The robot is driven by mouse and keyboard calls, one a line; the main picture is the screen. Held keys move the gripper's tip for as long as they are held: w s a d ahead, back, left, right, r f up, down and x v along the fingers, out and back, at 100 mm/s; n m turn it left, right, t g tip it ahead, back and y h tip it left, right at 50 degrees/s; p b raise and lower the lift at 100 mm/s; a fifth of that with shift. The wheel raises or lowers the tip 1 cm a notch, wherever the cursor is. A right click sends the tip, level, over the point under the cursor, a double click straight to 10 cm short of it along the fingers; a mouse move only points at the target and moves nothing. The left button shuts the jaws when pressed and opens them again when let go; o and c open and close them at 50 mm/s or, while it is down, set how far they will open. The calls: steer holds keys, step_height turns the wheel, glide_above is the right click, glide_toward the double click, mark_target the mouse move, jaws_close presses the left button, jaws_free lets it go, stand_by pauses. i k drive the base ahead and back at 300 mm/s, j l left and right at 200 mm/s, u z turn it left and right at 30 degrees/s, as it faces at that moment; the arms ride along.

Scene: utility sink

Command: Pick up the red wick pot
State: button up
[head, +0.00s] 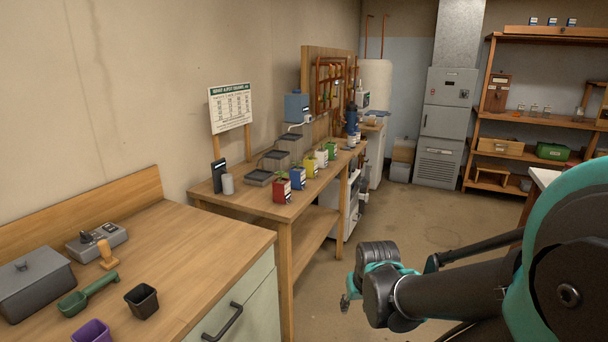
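The red wick pot (282,192) stands upright near the front edge of the long wooden bench, with a small green plant in its top. It is the nearest in a row of pots; a blue pot (298,179) stands just behind it, then a yellow pot (311,168), a white pot (321,159) and a green pot (332,150). My gripper (347,297) shows only in small part at the end of my arm, low over the floor, right of the bench and well apart from the red pot. Its fingers are too hidden to tell their state.
Dark trays (259,178) and a grey cylinder (228,184) sit behind and left of the pots. A nearer counter (185,255) holds a green scoop (88,295) and a black pot (142,300). The floor (420,210) right of the bench is open.

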mark_target(281, 186)
steer(key=u, duration=0.25)
steer(key=i+l+u, duration=0.15)
steer(key=u, duration=0.25)
steer(key=i+l+u, duration=0.15)
steer(key=l+u, duration=0.25)
